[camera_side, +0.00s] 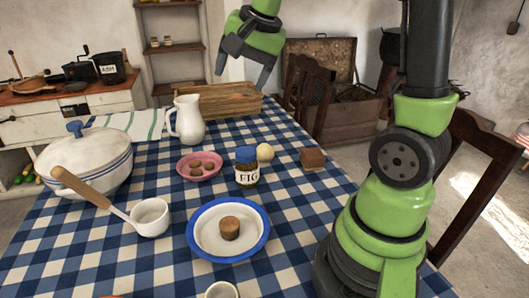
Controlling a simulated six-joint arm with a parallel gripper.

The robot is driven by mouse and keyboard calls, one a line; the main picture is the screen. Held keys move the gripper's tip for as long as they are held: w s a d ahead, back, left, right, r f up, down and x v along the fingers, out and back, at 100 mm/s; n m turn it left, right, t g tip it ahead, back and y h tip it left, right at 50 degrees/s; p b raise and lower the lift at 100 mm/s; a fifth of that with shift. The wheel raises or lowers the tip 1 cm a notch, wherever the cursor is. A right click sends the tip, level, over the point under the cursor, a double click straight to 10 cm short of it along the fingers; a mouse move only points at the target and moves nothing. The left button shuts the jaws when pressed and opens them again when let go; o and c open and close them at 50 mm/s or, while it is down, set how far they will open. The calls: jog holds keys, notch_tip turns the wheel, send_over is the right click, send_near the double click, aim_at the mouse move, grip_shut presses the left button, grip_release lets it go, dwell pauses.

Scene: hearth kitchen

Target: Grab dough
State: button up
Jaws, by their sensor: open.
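A small pale, cream-coloured ball (265,152), which looks like the dough, rests on the blue and white checked tablecloth. It sits just behind and to the right of the FIG jar, whose edge is close to it in the picture. My gripper (243,70) is up near the top of the view, high above the table in the picture. Its two dark fingers are spread apart, point down and hold nothing.
The FIG jar (246,172), a brown block (312,158) and a pink dish (187,173) surround the ball. A white jug (187,121) and wooden crate (223,100) stand behind. A blue-rimmed plate (262,235) bearing a brown cylinder (230,228) is in front.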

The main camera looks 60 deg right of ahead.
jog(key=w+d+f+m+g, duration=0.2)
jog(key=w+d+f+m, duration=0.25)
jog(key=d+f, duration=0.55)
jog(key=m, duration=0.5)
send_near(266, 145)
jog(key=shift+w+a+f+g, duration=0.15)
jog(key=shift+w+f+g, duration=0.25)
jog(key=shift+w, duration=0.15)
jog(key=f, duration=0.4)
jog(key=shift+w+d+f, duration=0.2)
jog(key=shift+w+d, duration=0.05)
jog(key=shift+d, duration=0.15)
jog(key=shift+w+d+f, duration=0.1)
jog(key=shift+w+f, duration=0.1)
jog(key=shift+f, duration=0.8)
jog(key=shift+w+a+f, duration=0.1)
jog(key=shift+w+f, duration=0.1)
jog(key=shift+f, duration=0.8)
jog(key=shift+w+d+f, duration=0.1)
jog(key=shift+w+f, duration=0.1)
jog(key=shift+f, duration=0.8)
jog(key=c, duration=0.4)
